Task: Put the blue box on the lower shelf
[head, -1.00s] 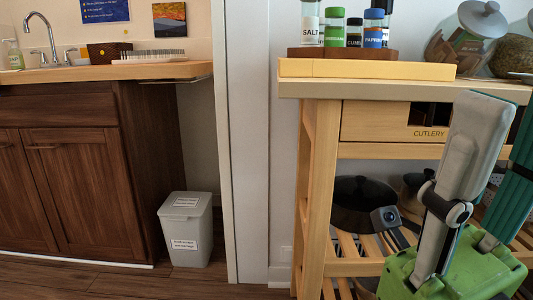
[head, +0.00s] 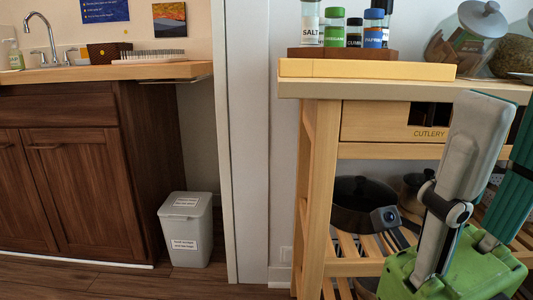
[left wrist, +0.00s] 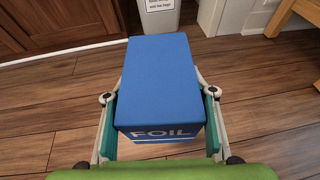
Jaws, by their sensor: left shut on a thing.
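The blue box (left wrist: 160,80), with "FOIL" in white on its near face, fills the middle of the left wrist view. My left gripper (left wrist: 160,96) is shut on it, with a teal finger pad along each side. The box is over the wood floor; the head view shows neither it nor my left gripper. The lower shelf (head: 355,268) is the slatted shelf of the wooden cart, below the cutlery drawer. My right gripper (head: 475,140) stands large in front of the cart's right part in the head view, cut by the frame edge.
The cart's left leg (head: 315,200) borders the shelf. A white bin (head: 186,229) stands left, by the brown cabinet (head: 75,180). Floor between bin and cart is clear.

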